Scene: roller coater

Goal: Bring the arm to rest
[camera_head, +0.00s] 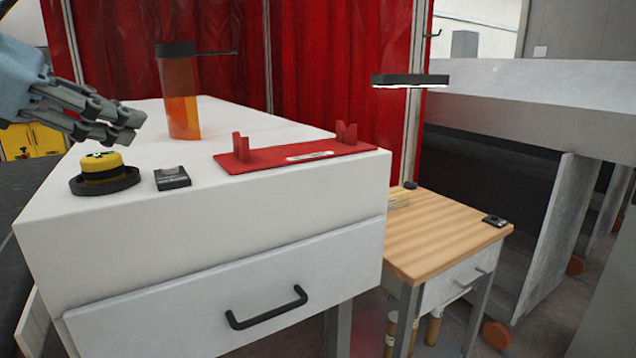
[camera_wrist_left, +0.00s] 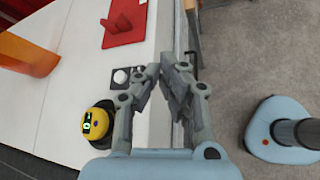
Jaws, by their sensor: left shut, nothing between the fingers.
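My left gripper (camera_head: 128,125) comes in from the left in the head view, above the left part of the white cabinet top (camera_head: 240,205). Its fingers are together and hold nothing. In the left wrist view the shut fingertips of the left gripper (camera_wrist_left: 166,66) hang over the cabinet's edge beside the floor. The gripper is apart from the yellow device below it. My right gripper is in neither view.
A yellow round device (camera_head: 102,165) sits in a black dish, next to a small black box (camera_head: 172,178). An orange cylinder (camera_head: 181,100) and a red holder (camera_head: 290,157) stand farther back. A wooden-topped table (camera_head: 445,235) is at the right. Grey floor (camera_wrist_left: 270,50) is open beside the cabinet.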

